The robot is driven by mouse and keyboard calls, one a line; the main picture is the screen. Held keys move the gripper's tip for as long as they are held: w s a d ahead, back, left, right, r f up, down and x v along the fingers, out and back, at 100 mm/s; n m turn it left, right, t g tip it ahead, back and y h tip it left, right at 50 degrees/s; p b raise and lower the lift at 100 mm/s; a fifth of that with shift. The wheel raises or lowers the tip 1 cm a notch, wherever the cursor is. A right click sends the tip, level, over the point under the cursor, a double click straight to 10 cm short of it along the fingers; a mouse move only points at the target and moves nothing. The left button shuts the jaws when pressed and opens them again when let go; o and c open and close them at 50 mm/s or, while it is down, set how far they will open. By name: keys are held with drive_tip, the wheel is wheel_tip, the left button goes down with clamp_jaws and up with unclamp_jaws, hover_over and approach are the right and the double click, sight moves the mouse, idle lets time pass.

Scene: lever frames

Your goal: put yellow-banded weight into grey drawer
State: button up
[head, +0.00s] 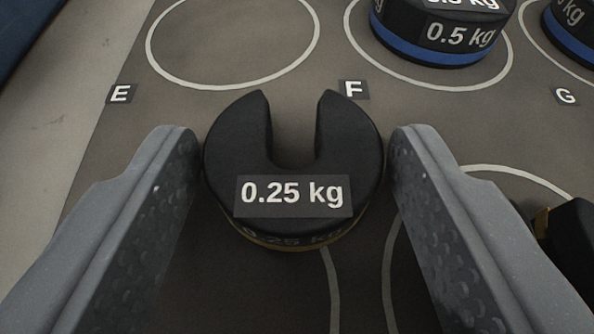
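The yellow-banded weight (294,165) is a black slotted disc marked 0.25 kg, with its slot opening away from me. A thin part of its yellow band shows along its lower near edge. The weight is not centred in any painted circle and appears to be held above the mat. The grey drawer is not in view.
A blue-banded 0.5 kg weight (440,38) stands in a circle at the back right, with another blue-banded weight (570,30) at the right edge. A dark object (572,236) with a yellow part is at the right. The circle by label E (120,94) is empty.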

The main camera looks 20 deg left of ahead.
drive_tip(key=shift+r, duration=0.1)
drive_tip(key=p+v, duration=0.1)
drive_tip(key=v, duration=1.1)
